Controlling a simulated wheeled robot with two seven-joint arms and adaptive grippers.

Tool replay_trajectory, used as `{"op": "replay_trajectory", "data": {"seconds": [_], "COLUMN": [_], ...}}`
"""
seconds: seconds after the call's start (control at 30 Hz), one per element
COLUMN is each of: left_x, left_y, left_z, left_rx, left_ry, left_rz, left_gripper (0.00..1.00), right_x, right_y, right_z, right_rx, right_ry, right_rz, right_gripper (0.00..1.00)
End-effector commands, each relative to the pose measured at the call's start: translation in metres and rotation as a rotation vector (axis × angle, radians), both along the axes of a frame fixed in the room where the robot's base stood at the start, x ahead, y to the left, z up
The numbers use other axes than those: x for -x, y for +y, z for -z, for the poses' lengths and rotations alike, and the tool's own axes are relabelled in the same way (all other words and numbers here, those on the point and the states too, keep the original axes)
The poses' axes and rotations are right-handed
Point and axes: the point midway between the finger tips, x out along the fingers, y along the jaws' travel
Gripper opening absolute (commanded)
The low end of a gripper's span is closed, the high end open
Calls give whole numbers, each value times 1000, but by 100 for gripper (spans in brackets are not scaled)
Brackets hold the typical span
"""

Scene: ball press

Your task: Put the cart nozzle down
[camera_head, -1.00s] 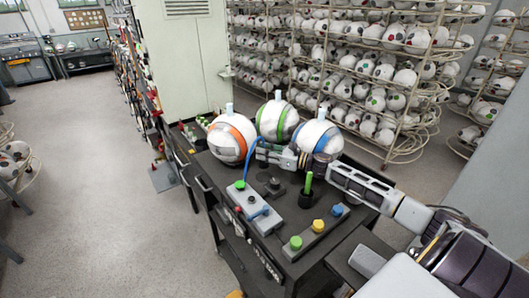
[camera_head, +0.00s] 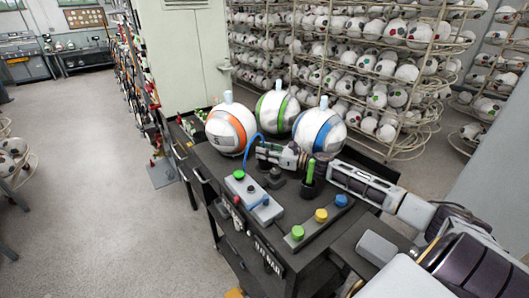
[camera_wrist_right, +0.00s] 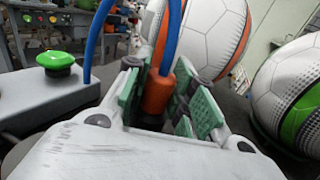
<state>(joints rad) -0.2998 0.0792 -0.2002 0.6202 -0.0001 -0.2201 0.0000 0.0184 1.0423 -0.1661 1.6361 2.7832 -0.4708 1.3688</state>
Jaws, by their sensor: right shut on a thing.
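The cart nozzle (camera_wrist_right: 158,92) is an orange cylinder with a blue hose (camera_wrist_right: 173,35), upright between the green-padded fingers of my right gripper (camera_wrist_right: 165,98) in the wrist view. In the head view my right gripper (camera_head: 262,155) is over the dark cart top (camera_head: 215,175), close in front of the balls, and the nozzle itself is hard to make out there. The blue hose (camera_head: 260,143) arcs beside the gripper. I cannot tell whether the nozzle's lower end touches anything. My left gripper is not in view.
Balls with orange (camera_head: 231,130), green (camera_head: 277,113) and blue (camera_head: 319,131) bands stand behind the gripper. A grey box with a green button (camera_head: 239,174) and a button strip (camera_head: 320,222) lie in front. A green-topped post (camera_head: 310,173) stands right of the gripper.

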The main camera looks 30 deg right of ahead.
Motion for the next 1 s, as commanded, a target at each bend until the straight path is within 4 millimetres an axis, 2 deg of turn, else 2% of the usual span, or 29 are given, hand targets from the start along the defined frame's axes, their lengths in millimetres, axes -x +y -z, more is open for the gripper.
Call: {"op": "replay_trajectory", "data": {"seconds": [1.0], "left_x": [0], "left_y": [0], "left_z": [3], "left_rx": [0], "left_ry": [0], "left_rz": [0], "left_gripper": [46], "right_x": [0], "right_y": [0], "right_z": [6], "right_rx": [-1], "right_ry": [-1], "right_rz": [0], "right_gripper": [0]}}
